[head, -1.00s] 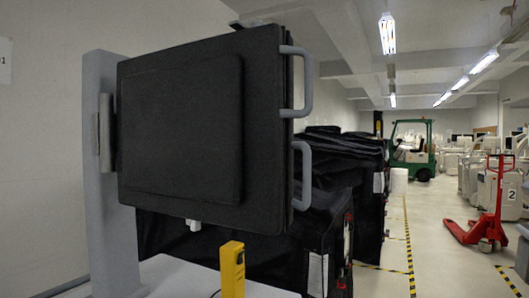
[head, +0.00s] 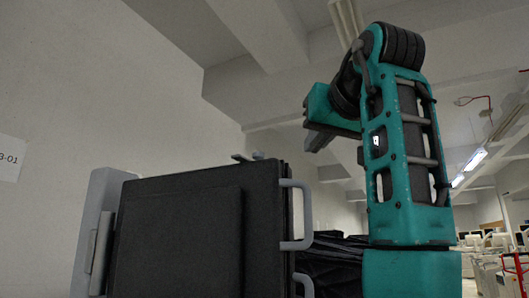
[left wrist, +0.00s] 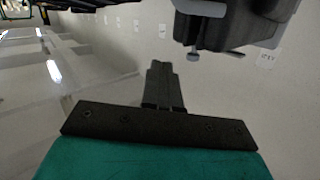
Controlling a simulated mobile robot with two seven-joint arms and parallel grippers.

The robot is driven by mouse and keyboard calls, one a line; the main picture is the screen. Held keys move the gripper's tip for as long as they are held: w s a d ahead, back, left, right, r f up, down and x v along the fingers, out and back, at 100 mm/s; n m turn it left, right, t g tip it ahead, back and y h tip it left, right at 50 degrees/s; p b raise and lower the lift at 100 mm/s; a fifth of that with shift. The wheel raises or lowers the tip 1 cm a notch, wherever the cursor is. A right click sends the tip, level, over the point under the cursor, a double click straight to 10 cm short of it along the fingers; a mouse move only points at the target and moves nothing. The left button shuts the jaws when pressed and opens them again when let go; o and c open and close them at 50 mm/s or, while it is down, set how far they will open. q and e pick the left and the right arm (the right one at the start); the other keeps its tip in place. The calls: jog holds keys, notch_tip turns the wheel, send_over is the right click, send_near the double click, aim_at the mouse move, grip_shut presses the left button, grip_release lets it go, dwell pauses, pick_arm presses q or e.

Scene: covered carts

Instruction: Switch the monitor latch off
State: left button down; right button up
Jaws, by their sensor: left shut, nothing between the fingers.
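The monitor (head: 180,235) is a large dark panel with grey side handles on a grey stand, at the lower left of the head view. A small greyish latch (head: 247,157) sticks up from its top edge. In the left wrist view the monitor (left wrist: 235,22) is at the top, with the small latch parts (left wrist: 193,56) on its edge. My left gripper (head: 317,139) is up to the right of the latch, apart from it. In the left wrist view its dark fingers (left wrist: 163,70) are shut and empty. Which setting the latch is in is unclear. My right gripper is not in view.
A grey handle (head: 297,215) juts from the monitor's right side. Black covered carts (head: 335,262) stand behind it. The air above the monitor is free, apart from my teal arm at the right.

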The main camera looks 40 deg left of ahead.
pick_arm(q)
jog(key=s+d+r+n+g, duration=0.1)
jog(key=s+r, duration=0.3)
jog(key=s, duration=0.3)
jog(key=shift+s+r+n, duration=0.15)
jog(key=shift+s+n, duration=0.05)
jog(key=shift+n, duration=0.2)
jog(key=shift+a, duration=0.1)
jog(key=p+x, duration=0.1)
jog(key=x, duration=1.3)
jog(key=shift+w, duration=0.1)
